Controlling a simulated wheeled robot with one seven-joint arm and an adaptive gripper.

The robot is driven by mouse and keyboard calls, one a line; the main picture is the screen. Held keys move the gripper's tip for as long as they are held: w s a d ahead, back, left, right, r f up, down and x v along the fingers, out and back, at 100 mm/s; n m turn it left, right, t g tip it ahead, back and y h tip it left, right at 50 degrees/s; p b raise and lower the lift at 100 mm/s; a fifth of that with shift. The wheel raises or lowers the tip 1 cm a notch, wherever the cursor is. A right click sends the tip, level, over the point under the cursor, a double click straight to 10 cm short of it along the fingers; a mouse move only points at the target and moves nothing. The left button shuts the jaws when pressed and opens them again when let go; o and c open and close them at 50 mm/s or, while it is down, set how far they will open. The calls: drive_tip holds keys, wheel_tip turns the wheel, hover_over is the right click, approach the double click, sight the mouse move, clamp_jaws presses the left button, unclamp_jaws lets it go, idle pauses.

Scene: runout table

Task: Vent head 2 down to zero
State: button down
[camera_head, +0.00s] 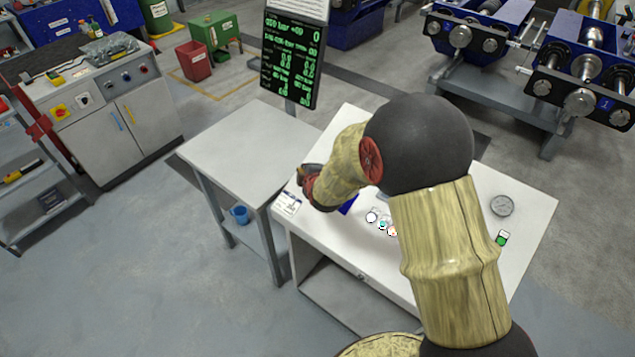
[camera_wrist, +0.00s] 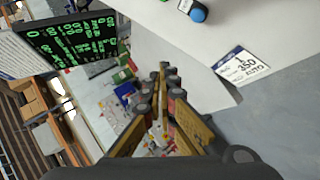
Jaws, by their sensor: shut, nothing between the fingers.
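My gripper (camera_head: 309,187) is partly hidden behind my arm in the head view, near the left edge of the white runout table (camera_head: 530,215). In the wrist view my gripper (camera_wrist: 166,78) is shut and empty, its fingers pointing away over the floor and background. A dark screen with green text (camera_head: 291,60) stands behind the table; it also shows in the wrist view (camera_wrist: 72,42), tilted. Small round controls (camera_head: 372,217) lie on the tabletop beside my arm. A blue round knob (camera_wrist: 198,12) shows at the top of the wrist view. I cannot tell which control belongs to head 2.
A round gauge (camera_head: 502,206) and a green-faced item (camera_head: 503,238) are on the right. A bare grey side table (camera_head: 250,150) stands left.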

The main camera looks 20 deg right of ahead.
drive_tip(key=f+b, duration=0.1)
drive_tip(key=f, duration=0.1)
drive_tip(key=w+d+f+b, duration=0.1)
drive_tip(key=f+b, duration=0.1)
drive_tip(key=d+f+b, duration=0.1)
drive_tip(key=f, duration=0.1)
drive_tip(key=shift+w+d+f, duration=0.2)
drive_tip(key=shift+w+f, duration=0.15)
drive_tip(key=shift+f, duration=0.05)
drive_tip(key=shift+w+d+f+b, duration=0.2)
drive_tip(key=shift+d+f+b, duration=0.1)
drive_tip(key=shift+f+b, duration=0.4)
idle(0.7)
drive_tip(key=shift+w+d+f+b, duration=0.1)
drive_tip(key=shift+f+b, duration=0.2)
drive_tip(key=shift+b, duration=0.3)
drive_tip(key=shift+w+d+f+b, duration=0.1)
drive_tip(key=shift+d+f+b, duration=0.05)
drive_tip(key=shift+f+b, duration=0.3)
idle(0.5)
drive_tip(key=shift+r, duration=0.1)
idle(1.1)
drive_tip(key=shift+s+a+r+p, duration=0.1)
drive_tip(key=shift+a+r+p, duration=0.05)
drive_tip(key=shift+r, duration=0.25)
drive_tip(key=shift+s+a+r+p, duration=0.1)
drive_tip(key=shift+r+p, duration=0.05)
drive_tip(key=shift+r, duration=0.25)
